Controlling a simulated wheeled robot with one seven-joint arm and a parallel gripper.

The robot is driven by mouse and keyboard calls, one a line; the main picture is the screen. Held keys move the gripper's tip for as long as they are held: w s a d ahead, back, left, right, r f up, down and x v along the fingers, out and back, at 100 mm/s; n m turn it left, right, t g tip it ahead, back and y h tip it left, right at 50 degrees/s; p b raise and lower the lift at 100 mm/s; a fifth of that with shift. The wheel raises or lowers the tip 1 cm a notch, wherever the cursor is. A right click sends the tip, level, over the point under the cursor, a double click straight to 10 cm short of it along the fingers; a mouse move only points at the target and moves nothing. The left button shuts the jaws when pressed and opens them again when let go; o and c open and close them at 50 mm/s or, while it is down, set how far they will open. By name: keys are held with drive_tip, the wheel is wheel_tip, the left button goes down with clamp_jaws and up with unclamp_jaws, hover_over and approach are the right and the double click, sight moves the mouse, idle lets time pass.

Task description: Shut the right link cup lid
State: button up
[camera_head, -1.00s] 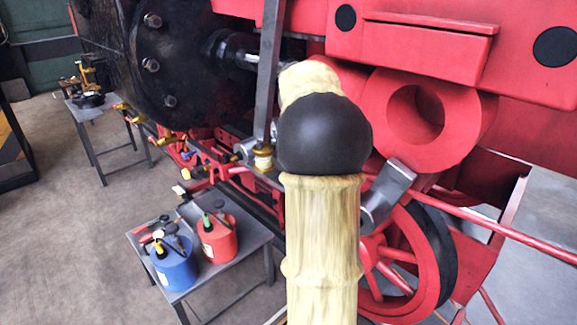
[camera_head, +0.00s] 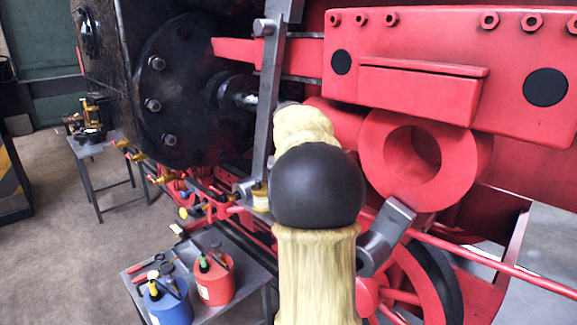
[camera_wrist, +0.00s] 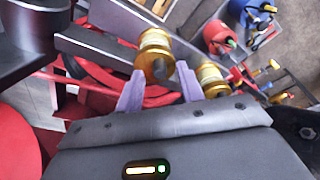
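In the wrist view a brass cup (camera_wrist: 155,52) with a pale band stands near the two pale purple fingers of my gripper (camera_wrist: 160,72). The fingers are spread apart, with the cup's near end between or just beyond their tips; I cannot tell whether they touch it. A dark spot shows on that end, and the lid's position is unclear. A second brass cup (camera_wrist: 212,80) is just right of the right finger. In the head view one brass cup (camera_head: 260,196) shows at the foot of a grey lever; my arm hides my gripper and whatever is behind it.
A grey side table (camera_head: 235,312) holds a red can (camera_head: 215,282), a blue can (camera_head: 168,305) and tools. A grey lever (camera_head: 268,100) and red rods run close to the cups. A red wheel (camera_head: 400,300) is at lower right. Open floor lies left.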

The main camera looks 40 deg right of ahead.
drive_tip(key=v, duration=1.6)
drive_tip(key=shift+s+d, duration=0.2)
drive_tip(key=shift+s, duration=0.1)
drive_tip(key=shift+r, duration=0.1)
drive_tip(key=w+a+f+n+y, duration=0.1)
drive_tip(key=w+a+f+n, duration=0.1)
drive_tip(key=a+f, duration=0.7)
drive_tip(key=w+a+f+n, duration=0.2)
drive_tip(key=a+f, duration=0.5)
drive_tip(key=f, duration=0.4)
drive_tip(key=s+a+f+n+t, duration=0.1)
drive_tip(key=s+a+f+n, duration=0.3)
drive_tip(key=s+a+f, duration=0.8)
wheel_tip(320, 180, down, 4)
drive_tip(key=shift+s+a+r+y, duration=0.25)
drive_tip(key=shift+s+a+y, duration=0.15)
drive_tip(key=shift+a, duration=0.35)
